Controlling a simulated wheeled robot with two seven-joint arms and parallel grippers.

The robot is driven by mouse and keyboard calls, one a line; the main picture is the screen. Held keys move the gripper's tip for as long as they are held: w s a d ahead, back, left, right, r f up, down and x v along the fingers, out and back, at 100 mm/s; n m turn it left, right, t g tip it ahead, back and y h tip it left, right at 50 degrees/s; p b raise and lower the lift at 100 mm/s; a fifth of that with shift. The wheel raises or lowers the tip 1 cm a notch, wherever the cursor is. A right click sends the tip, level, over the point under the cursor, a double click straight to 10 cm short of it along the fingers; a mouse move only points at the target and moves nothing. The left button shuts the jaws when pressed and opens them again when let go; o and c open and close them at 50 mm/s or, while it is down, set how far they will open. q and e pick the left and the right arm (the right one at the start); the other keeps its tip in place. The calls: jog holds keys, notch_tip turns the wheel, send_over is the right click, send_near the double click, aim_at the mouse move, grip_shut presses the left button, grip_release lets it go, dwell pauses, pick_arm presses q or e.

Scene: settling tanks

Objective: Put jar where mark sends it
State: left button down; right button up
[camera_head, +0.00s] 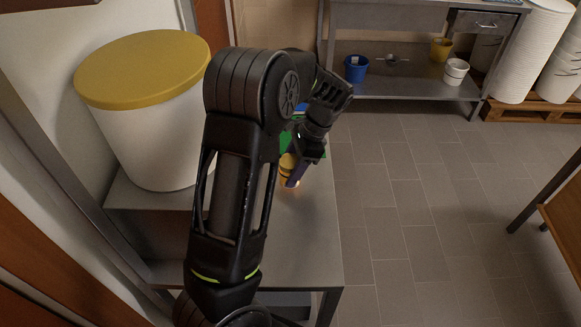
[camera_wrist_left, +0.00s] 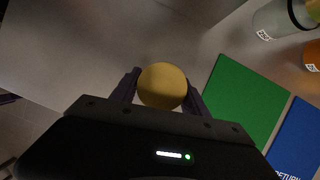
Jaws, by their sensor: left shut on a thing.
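My left gripper (camera_head: 293,172) is shut on a jar with a round yellow lid (camera_head: 286,162), over the grey metal table. In the left wrist view the yellow lid (camera_wrist_left: 162,86) sits between the two fingers, and the jar's body is hidden below it. I cannot tell whether the jar touches the table. No mark on the held jar is visible. A green mat (camera_wrist_left: 238,98) and a blue mat (camera_wrist_left: 297,140) lettered "RETURN" lie side by side to the right of the jar. My right gripper is out of view.
Beyond the mats stand a greyish jar (camera_wrist_left: 276,24) and an orange jar (camera_wrist_left: 312,54), both labelled. A large white bin with a yellow lid (camera_head: 145,68) stands left of my arm. The table's near part (camera_head: 305,250) is bare. A blue bucket (camera_head: 356,68) sits on a far shelf.

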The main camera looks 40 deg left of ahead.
pick_arm(q)
jog(key=c, duration=0.6)
grip_release()
jog(key=shift+f, duration=0.1)
jog(key=shift+o, duration=0.2)
jog(key=shift+r, duration=0.2)
jog(key=shift+w+r, duration=0.15)
jog(key=shift+r, duration=0.1)
jog(key=b+v, duration=0.1)
jog(key=v, duration=0.5)
jog(key=shift+d, duration=0.1)
jog(key=p+v, duration=0.4)
jog(key=v, duration=0.1)
jog(key=shift+r, duration=0.25)
jog(key=shift+f, duration=0.1)
jog(key=shift+c, duration=0.2)
